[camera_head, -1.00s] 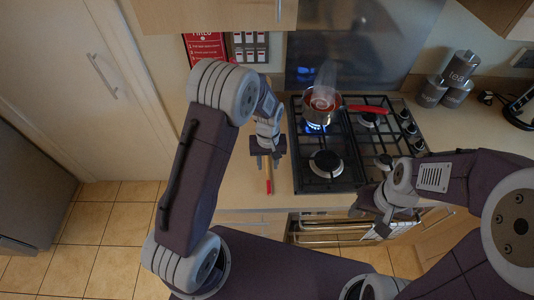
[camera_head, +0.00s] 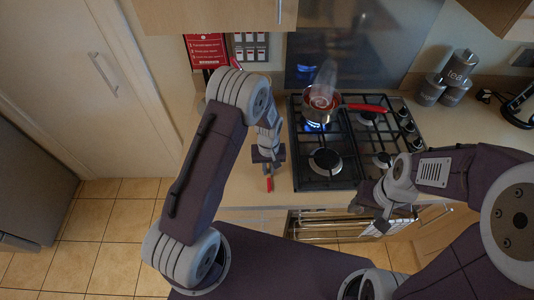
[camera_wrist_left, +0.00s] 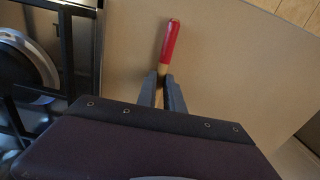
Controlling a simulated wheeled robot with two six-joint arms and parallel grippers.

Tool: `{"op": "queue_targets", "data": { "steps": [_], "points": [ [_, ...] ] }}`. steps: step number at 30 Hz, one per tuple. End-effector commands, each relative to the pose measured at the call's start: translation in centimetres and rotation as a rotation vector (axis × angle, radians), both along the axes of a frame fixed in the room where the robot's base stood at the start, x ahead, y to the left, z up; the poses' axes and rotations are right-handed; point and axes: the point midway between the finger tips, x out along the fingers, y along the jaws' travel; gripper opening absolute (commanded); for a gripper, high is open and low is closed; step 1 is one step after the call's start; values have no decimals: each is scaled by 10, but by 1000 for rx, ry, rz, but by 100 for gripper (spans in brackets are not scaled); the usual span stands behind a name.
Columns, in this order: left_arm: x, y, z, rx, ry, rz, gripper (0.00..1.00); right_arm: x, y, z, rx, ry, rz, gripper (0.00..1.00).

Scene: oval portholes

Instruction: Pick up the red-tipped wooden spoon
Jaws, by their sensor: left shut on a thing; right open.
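The red-tipped wooden spoon is on the counter (camera_head: 241,190) left of the hob. In the head view only its red tip (camera_head: 270,184) shows clearly, just below my left gripper (camera_head: 268,168). In the left wrist view the red tip (camera_wrist_left: 170,44) sticks out past the fingers of my left gripper (camera_wrist_left: 163,80). These are shut on the wooden handle just behind the red part. The rest of the spoon is hidden by the gripper. My right gripper (camera_head: 376,211) is open and empty, in front of the hob's front edge.
A black gas hob (camera_head: 341,172) stands right of the spoon. A steaming pot (camera_head: 319,114) with a red handle (camera_head: 367,107) sits over a lit blue flame. Grey canisters (camera_head: 455,91) stand at the back right.

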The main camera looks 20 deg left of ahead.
Motion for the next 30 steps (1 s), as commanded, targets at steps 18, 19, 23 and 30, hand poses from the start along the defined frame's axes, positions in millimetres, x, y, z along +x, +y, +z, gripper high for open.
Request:
{"op": "queue_targets", "data": {
  "steps": [18, 19, 23, 30],
  "points": [
    [19, -22, 55, -1, -6, -4, 0, 0, 0, -20, 0, 0, 0, 55],
    [24, -27, 58, -1, -6, -4, 0, 0, 0, -21, 0, 0, 0, 55],
    [44, -52, 77, -1, -6, -4, 0, 0, 0, -28, 0, 0, 0, 55],
    [69, -82, 103, -1, -1, -1, 0, 0, 0, -31, 0, 0, 0, 55]
  ]
}}
